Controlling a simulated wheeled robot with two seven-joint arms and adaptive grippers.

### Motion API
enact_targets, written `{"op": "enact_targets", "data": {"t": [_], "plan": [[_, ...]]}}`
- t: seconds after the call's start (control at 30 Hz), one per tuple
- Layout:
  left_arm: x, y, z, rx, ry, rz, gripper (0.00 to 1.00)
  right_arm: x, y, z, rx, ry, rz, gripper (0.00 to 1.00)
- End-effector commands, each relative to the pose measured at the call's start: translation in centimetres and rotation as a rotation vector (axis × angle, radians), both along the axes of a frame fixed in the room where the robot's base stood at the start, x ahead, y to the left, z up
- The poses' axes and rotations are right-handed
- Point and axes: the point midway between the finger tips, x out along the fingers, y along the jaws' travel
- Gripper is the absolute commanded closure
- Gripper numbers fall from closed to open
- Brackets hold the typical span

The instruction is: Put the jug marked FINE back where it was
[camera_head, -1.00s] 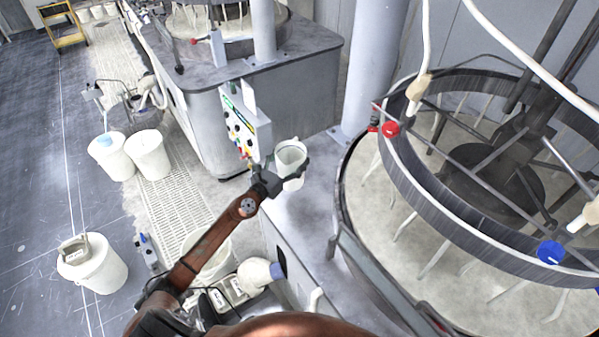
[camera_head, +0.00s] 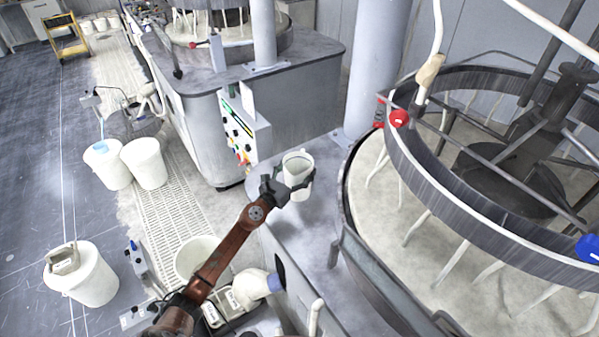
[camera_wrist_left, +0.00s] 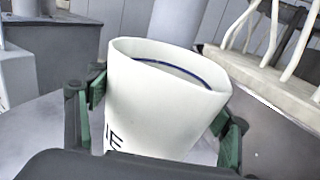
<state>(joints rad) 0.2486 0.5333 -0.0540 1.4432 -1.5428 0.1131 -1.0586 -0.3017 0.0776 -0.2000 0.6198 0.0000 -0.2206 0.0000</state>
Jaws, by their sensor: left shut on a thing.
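The white jug (camera_head: 299,172) is in my left gripper (camera_head: 290,187), close above or on the grey machine ledge (camera_head: 318,227); I cannot tell whether it touches. In the left wrist view the jug (camera_wrist_left: 165,100) stands nearly upright, with a dark blue line inside its rim. Only part of its black lettering shows, ending in E. The green-padded fingers of the left gripper (camera_wrist_left: 160,118) are shut around its sides. My right gripper is not in view.
The round platen machine (camera_head: 440,190) with its ring stands right of the ledge. A control panel (camera_head: 240,134) and a grey column (camera_head: 375,70) stand behind. A white bucket (camera_head: 88,283) with a labelled jug (camera_head: 63,259) stands on the floor at left. Another bucket (camera_head: 195,255) stands beside my arm.

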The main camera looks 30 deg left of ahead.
Motion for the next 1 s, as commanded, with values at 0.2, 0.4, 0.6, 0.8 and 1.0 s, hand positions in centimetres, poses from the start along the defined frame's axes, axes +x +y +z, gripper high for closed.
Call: {"op": "enact_targets", "data": {"t": [0.2, 0.4, 0.6, 0.8, 1.0], "plan": [[0.01, 0.03, 0.23, 0.001, -0.001, 0.0, 0.56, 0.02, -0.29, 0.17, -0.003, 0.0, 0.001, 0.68], [0.0, 0.02, -0.11, 0.001, 0.0, 0.0, 0.22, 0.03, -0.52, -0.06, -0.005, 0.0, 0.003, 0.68], [0.0, 0.02, -0.09, 0.001, 0.0, 0.0, 0.1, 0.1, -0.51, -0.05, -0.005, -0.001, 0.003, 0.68], [-0.01, 0.01, -0.09, 0.001, 0.0, 0.0, 0.1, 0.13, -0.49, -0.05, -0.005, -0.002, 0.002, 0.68], [-0.64, 0.19, 0.12, 0.002, 0.002, 0.001, 0.1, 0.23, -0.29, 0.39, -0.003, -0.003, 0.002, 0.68]]}}
